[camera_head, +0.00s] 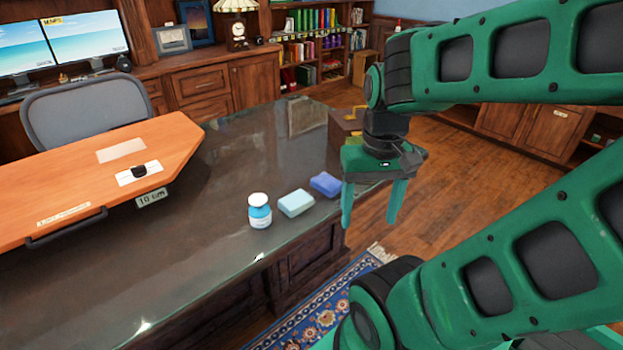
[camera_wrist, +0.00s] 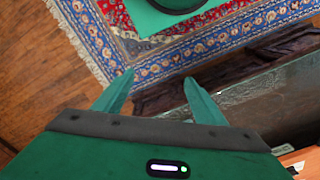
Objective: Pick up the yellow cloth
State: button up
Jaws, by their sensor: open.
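I cannot make out a yellow cloth for certain. A small yellow patch (camera_head: 358,108) shows on or by a brown box at the desk's far right end, partly behind my arm; I cannot tell what it is. My gripper (camera_head: 368,218) points down, open and empty, at the right edge of the dark desk. In the wrist view, my gripper (camera_wrist: 158,80) has its fingers apart with nothing between them, above the floor and rug beside the desk edge.
On the dark glossy desk (camera_head: 225,170) stand a white-capped blue bottle (camera_head: 260,212), a pale blue block (camera_head: 296,203) and a darker blue block (camera_head: 326,184). An orange wooden board (camera_head: 75,190) lies at left. A patterned rug (camera_head: 325,305) covers the floor by the desk.

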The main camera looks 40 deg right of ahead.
aim_at(293, 204)
jog(key=k, duration=1.25)
jog(key=u, duration=0.6)
jog(key=i, duration=1.9)
jog(key=z, duration=0.7)
